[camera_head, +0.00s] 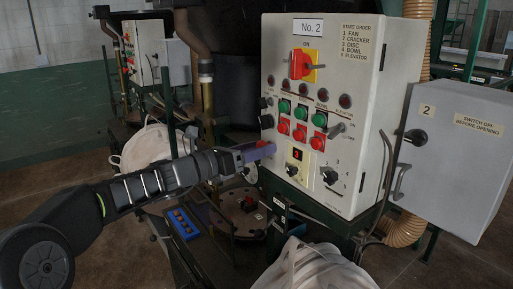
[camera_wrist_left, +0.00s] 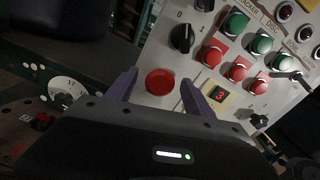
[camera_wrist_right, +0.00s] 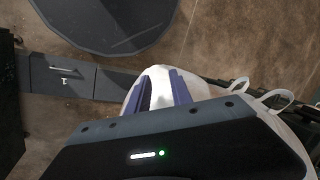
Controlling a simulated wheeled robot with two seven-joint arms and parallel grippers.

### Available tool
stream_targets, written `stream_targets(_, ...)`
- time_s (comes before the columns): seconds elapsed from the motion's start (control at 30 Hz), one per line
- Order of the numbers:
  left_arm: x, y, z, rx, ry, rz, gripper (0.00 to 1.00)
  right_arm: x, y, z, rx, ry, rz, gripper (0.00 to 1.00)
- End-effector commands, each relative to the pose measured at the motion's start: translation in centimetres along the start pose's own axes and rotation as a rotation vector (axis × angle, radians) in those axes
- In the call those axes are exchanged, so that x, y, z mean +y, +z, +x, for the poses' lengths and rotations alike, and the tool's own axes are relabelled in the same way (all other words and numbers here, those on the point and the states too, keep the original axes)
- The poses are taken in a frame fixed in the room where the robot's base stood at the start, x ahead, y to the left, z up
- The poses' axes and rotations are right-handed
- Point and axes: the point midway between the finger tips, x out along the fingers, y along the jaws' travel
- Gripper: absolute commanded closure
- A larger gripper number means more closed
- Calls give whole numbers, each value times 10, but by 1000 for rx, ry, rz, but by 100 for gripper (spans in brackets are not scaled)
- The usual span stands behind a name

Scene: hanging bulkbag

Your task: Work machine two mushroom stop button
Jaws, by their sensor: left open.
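The red mushroom stop button (camera_wrist_left: 159,83) is on the grey No. 2 control panel (camera_head: 362,130), at its lower left below a black knob. In the left wrist view it shows between the two purple fingers of my left gripper (camera_wrist_left: 160,78), which are apart. In the head view my left gripper (camera_head: 258,152) is at the panel's left edge, and the button (camera_head: 263,143) is partly hidden behind it. I cannot tell whether the fingers touch the panel. My right gripper (camera_wrist_right: 162,88) is open, with a white bag (camera_wrist_right: 158,90) beyond its fingers.
Red and green push buttons (camera_head: 301,121), a red-yellow main switch (camera_head: 304,66) and a selector knob (camera_head: 329,176) are on the same panel. A grey box (camera_head: 452,160) marked 2 is at the right. A second machine's panel (camera_head: 150,50) stands behind at the left.

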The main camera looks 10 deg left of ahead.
Motion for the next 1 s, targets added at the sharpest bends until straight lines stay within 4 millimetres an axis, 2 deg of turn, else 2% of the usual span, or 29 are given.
stream_targets(0.13,0,0,0,0,0,0,40,0,0,0,0,0,0,74)
stream_targets(0.87,0,0,0,0,0,0,99,0,0,0,0,0,0,74)
stream_targets(1.0,0,0,0,0,0,0,100,0,0,0,0,0,0,74)
